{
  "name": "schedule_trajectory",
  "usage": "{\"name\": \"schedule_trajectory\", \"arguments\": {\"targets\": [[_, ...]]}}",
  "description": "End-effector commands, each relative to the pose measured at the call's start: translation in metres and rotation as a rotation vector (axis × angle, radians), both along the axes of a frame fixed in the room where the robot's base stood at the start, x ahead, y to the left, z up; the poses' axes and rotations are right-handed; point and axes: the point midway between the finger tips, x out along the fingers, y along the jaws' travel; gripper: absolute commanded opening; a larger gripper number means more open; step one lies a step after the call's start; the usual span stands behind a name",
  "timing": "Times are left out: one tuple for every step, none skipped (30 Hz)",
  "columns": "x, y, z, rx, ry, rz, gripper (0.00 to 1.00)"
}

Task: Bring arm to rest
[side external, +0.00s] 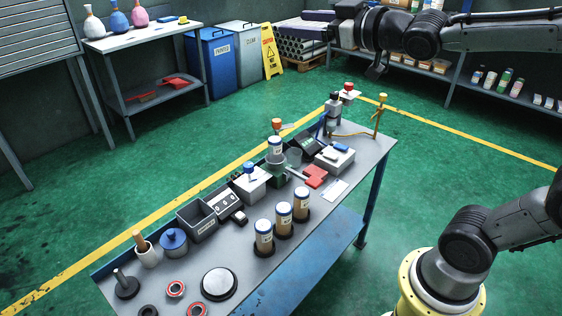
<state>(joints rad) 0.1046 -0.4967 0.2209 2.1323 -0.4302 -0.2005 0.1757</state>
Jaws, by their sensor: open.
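Another jar (275,146) with an orange top stands farther back among the equipment.
Shelves (450,82) stand behind my arm. Bins (212,62) and a yellow floor sign (270,52) stand at the back. Green floor is clear at right.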

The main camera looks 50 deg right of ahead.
Motion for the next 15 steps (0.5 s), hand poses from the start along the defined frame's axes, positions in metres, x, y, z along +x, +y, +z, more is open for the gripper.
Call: {"name": "schedule_trajectory", "arguments": {"targets": [[-0.025, 0.003, -0.008, 0.026, 0.051, -0.021, 0.69], [-0.038, 0.003, -0.016, 0.042, 0.091, -0.035, 0.69], [-0.056, 0.004, -0.029, 0.063, 0.146, -0.052, 0.69], [-0.069, 0.004, -0.039, 0.08, 0.19, -0.062, 0.69], [-0.082, 0.005, -0.051, 0.096, 0.238, -0.072, 0.69], [-0.1, 0.006, -0.067, 0.117, 0.304, -0.082, 0.69], [-0.113, 0.007, -0.079, 0.132, 0.356, -0.089, 0.69], [-0.125, 0.008, -0.092, 0.148, 0.409, -0.095, 0.69], [-0.142, 0.01, -0.11, 0.164, 0.484, -0.103, 0.69], [-0.154, 0.011, -0.123, 0.178, 0.541, -0.108, 0.69], [-0.165, 0.012, -0.136, 0.191, 0.597, -0.113, 0.69], [-0.179, 0.014, -0.152, 0.204, 0.671, -0.119, 0.69], [-0.188, 0.016, -0.163, 0.211, 0.725, -0.122, 0.69], [-0.196, 0.018, -0.173, 0.219, 0.776, -0.122, 0.69], [-0.206, 0.02, -0.183, 0.225, 0.833, -0.124, 0.69]]}}
